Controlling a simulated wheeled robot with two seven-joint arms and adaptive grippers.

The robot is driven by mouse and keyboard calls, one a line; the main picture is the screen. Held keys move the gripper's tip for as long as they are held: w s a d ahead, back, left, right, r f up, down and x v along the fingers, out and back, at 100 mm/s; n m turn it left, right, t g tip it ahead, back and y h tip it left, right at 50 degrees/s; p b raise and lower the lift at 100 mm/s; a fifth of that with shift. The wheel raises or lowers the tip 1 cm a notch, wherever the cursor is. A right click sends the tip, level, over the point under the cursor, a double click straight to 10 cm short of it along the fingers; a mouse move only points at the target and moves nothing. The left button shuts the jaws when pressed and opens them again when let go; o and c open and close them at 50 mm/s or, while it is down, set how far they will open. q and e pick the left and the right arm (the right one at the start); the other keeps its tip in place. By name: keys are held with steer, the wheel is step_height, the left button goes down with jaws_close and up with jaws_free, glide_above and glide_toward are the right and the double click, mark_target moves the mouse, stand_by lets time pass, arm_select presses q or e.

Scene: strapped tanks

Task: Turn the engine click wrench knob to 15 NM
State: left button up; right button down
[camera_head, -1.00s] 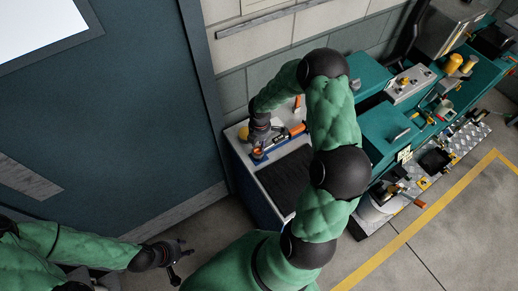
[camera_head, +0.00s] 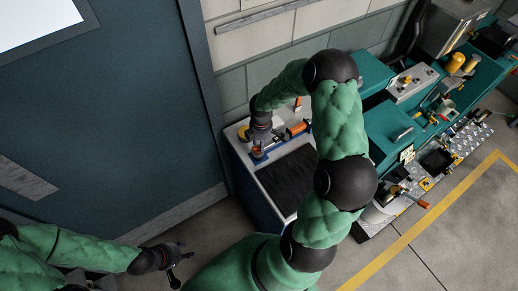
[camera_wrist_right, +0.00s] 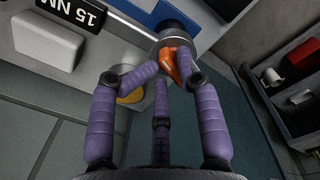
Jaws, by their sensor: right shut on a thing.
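The wrench knob is an orange piece (camera_wrist_right: 174,62) on a round metal end, seen in the right wrist view. My right gripper (camera_wrist_right: 168,70) has its purple fingers closed around this orange knob. A label reading "15 NM" (camera_wrist_right: 75,10) shows at the top left of that view. In the head view the orange and dark wrench (camera_head: 290,133) lies on the bench, and my right gripper (camera_head: 259,148) is at its left end. My left gripper (camera_head: 180,265) hangs low over the floor, away from the bench, with its fingers apart.
The small bench (camera_head: 264,178) has a dark mat (camera_head: 290,178) in front of the wrench. A green machine (camera_head: 395,130) stands to the right. A dark door (camera_head: 110,110) is on the left. In the right wrist view a light block (camera_wrist_right: 47,40) sits beside the label.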

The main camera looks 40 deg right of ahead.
steer(key=shift+s+a+f+m, duration=0.5)
steer(key=shift+s+a+f, duration=0.1)
steer(key=shift+a+f, duration=0.1)
steer(key=shift+b, duration=0.3)
steer(key=shift+s+m+b, duration=0.1)
steer(key=shift+m+b, duration=0.4)
steer(key=shift+m, duration=0.1)
steer(key=c, duration=1.2)
jaws_free()
steer(key=shift+a+r, duration=0.1)
steer(key=shift+a, duration=0.05)
steer(key=shift+r, duration=0.2)
